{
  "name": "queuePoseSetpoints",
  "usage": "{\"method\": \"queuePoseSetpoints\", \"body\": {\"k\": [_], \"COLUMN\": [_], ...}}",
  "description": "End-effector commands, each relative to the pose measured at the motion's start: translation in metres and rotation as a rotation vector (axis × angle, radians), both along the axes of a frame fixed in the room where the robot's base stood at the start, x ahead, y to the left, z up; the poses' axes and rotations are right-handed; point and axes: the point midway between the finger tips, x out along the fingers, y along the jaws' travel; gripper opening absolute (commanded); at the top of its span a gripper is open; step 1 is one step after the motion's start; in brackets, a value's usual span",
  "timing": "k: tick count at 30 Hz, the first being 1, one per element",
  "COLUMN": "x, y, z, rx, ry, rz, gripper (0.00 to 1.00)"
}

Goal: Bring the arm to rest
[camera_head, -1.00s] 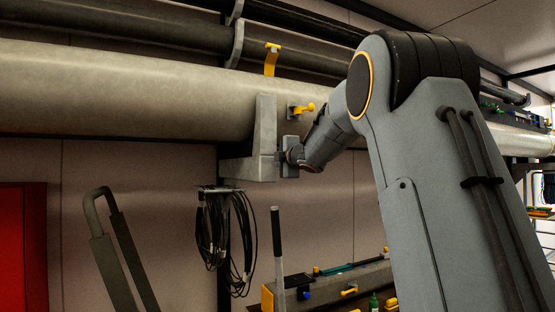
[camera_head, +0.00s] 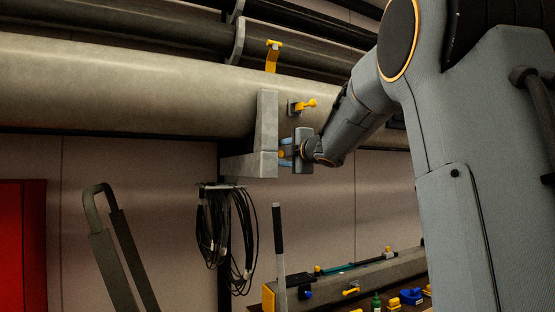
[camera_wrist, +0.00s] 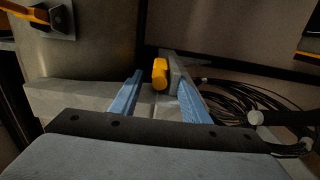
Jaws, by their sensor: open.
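My gripper (camera_head: 285,153) is open beside the grey bracket (camera_head: 266,120) under the large pale spar (camera_head: 150,85). Its blue fingers point left, toward the bracket's lower part. In the wrist view my gripper (camera_wrist: 160,98) has its two blue fingers spread apart. A yellow knob (camera_wrist: 160,73) shows between and just beyond them; it also shows small in the head view (camera_head: 281,154). I cannot tell whether a finger touches the knob or the bracket. My upper arm fills the right side of the head view and hides what is behind.
A yellow-handled latch (camera_head: 303,105) sits on the spar just above my gripper. A yellow hook (camera_head: 272,57) is higher up. Black cable coils (camera_head: 212,230) hang below the bracket.

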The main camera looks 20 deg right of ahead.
Motion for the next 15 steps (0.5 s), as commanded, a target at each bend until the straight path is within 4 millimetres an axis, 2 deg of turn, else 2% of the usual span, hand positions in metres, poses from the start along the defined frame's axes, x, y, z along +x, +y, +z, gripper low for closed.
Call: {"method": "queuePoseSetpoints", "body": {"k": [5,15], "x": [-0.0106,-0.0114], "y": [-0.0009,-0.0010], "z": [-0.0002,0.0000], "rx": [-0.001,-0.001], "ry": [0.000,0.000], "rz": [0.000,0.001], "gripper": [0.42,0.42]}}
